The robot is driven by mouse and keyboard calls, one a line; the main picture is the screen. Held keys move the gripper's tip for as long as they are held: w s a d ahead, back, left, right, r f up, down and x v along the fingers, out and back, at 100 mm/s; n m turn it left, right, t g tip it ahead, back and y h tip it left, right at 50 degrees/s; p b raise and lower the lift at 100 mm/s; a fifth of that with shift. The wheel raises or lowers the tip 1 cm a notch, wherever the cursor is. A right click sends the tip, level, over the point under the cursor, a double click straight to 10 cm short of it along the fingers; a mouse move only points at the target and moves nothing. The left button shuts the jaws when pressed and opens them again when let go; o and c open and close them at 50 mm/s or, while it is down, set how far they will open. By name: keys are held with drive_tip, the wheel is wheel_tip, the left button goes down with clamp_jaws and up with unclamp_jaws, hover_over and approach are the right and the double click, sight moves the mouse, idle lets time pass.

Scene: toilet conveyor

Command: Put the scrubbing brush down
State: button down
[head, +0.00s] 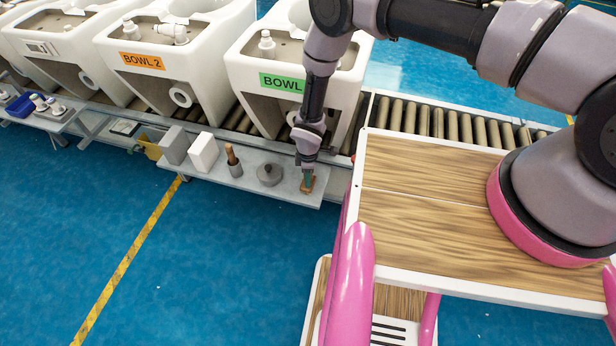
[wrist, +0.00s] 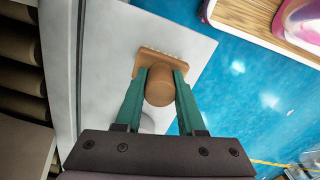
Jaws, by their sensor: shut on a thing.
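The scrubbing brush (wrist: 159,84) is brown, with a block-shaped head edged by pale bristles and a round knob. My gripper (wrist: 160,80) is shut on it, with a green finger on each side of the knob. In the head view the brush (head: 307,185) is at the right end of the grey shelf (head: 228,181), under my gripper (head: 308,174). The shelf surface also shows around the brush in the wrist view (wrist: 115,40). I cannot tell whether the bristles touch the shelf.
A grey round lidded thing (head: 269,173) stands just left of the brush. Further left are a brown-handled tool in a holder (head: 233,161), a white block (head: 203,153) and a grey block (head: 175,145). Behind are the roller conveyor (head: 440,122) and the bowl labelled BOWL (head: 283,82).

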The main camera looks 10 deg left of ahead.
drive_tip(key=shift+f, duration=0.15)
drive_tip(key=c, duration=0.5)
unclamp_jaws()
wheel_tip(320, 180, up, 12)
drive_tip(key=shift+r, duration=0.2)
drive_tip(key=shift+s, duration=0.1)
